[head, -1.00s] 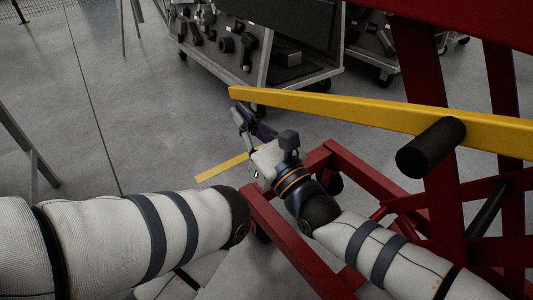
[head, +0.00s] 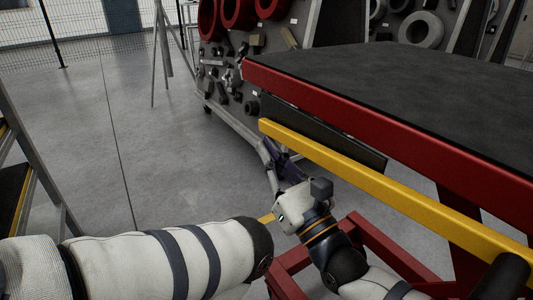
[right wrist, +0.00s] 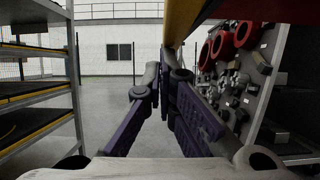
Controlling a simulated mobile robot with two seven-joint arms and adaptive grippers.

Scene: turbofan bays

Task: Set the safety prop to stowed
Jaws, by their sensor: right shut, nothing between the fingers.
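A long yellow bar (head: 390,190) runs along the side of a red lift with a dark flat top (head: 420,85). It may be the safety prop; I cannot tell for certain. A black cylinder (head: 503,278) sits at its near right end. My right gripper (head: 268,150) is just below the bar's far left end, fingers pointing away. In the right wrist view its purple-padded fingers (right wrist: 163,75) come together at the tips with nothing between them, and the yellow underside (right wrist: 178,22) is above them. My left arm crosses the lower left; its gripper is out of sight.
Red frame members (head: 375,245) of the lift stand below the bar. A parts board (head: 235,65) with red rings stands behind. A shelf rack (right wrist: 35,90) stands left in the right wrist view. Grey floor (head: 150,150) is clear at left.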

